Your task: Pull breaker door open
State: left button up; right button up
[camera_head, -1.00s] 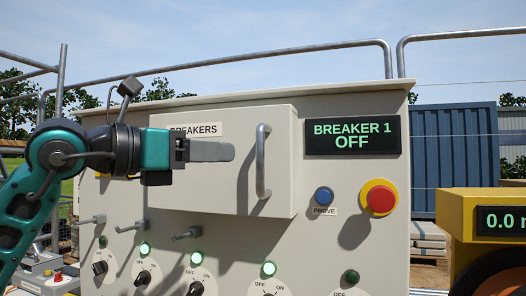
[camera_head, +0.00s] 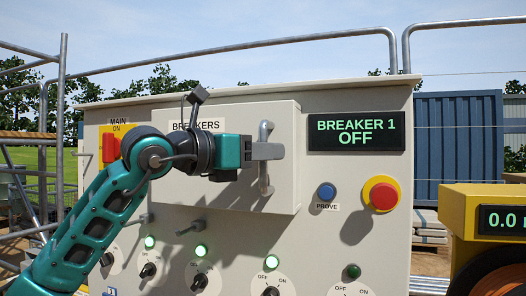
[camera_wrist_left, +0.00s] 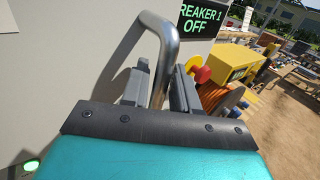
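The breaker door (camera_head: 215,112) is the pale raised panel labelled BREAKERS on the front of the cabinet, and it appears shut. Its upright metal handle (camera_head: 265,184) is near its right edge. My left gripper (camera_head: 270,151) is at the middle of the handle, coming from the left. In the left wrist view the handle (camera_wrist_left: 164,48) passes between the two grey fingers, which stand apart on either side of it. The fingers look open, with a gap on the left side of the bar. My right gripper is not in view.
A display reading BREAKER 1 OFF (camera_head: 356,131) is right of the door. Below it are a blue PROVE button (camera_head: 327,191) and a red stop button (camera_head: 383,196). Several rotary switches and pegs line the panel below the door. A red main switch (camera_head: 110,148) is behind my left arm.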

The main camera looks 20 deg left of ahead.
pick_arm(q)
grip_shut()
dwell(0.3)
